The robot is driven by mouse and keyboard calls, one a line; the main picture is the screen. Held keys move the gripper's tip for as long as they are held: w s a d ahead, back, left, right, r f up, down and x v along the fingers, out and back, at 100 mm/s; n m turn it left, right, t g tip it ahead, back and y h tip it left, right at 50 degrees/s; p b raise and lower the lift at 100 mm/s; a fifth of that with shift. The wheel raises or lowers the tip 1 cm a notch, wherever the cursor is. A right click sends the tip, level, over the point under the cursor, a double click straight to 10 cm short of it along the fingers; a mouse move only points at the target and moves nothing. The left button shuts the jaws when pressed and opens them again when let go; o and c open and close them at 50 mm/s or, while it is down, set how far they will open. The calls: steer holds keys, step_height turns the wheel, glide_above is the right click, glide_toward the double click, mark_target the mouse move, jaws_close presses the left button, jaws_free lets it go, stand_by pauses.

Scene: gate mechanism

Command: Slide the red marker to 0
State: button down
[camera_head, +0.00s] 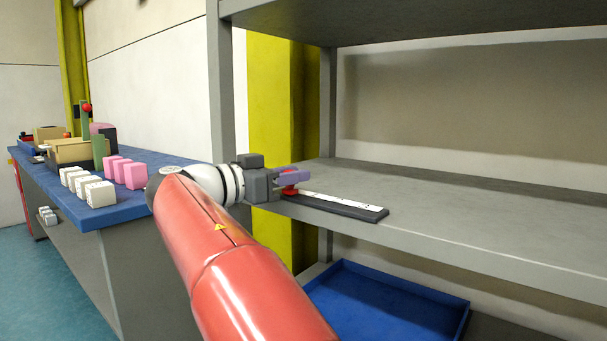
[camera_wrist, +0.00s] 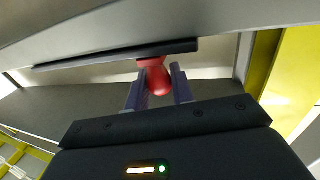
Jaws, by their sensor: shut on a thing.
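The red marker (camera_head: 289,190) sits at the left part of a dark slide rail with a white scale strip (camera_head: 345,204) on the grey shelf's front edge. The scale's figures are too small to read. My gripper (camera_head: 291,178) reaches in from the left, its purple-grey fingers at the marker and partly covering it. In the wrist view, the marker's rounded red knob (camera_wrist: 156,78) lies between the two fingers of my gripper (camera_wrist: 159,80), which is shut on it. The dark rail (camera_wrist: 115,57) stretches to the left there. The rail's left end is hidden behind my gripper in the head view.
The grey shelf (camera_head: 480,215) is bare behind the rail. A shelf upright (camera_head: 228,100) stands close to my wrist. A blue tray (camera_head: 390,300) lies below. A blue-topped bench (camera_head: 85,215) with white and pink blocks stands at the left.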

steer(key=shift+w+a, duration=0.4)
steer(key=shift+a, duration=0.2)
steer(key=c, duration=1.2)
jaws_free()
steer(key=shift+a, duration=0.1)
steer(key=shift+c, duration=0.2)
steer(key=v, duration=0.7)
steer(key=shift+s+a, duration=0.2)
steer(key=shift+a, duration=0.1)
steer(key=shift+a, duration=0.1)
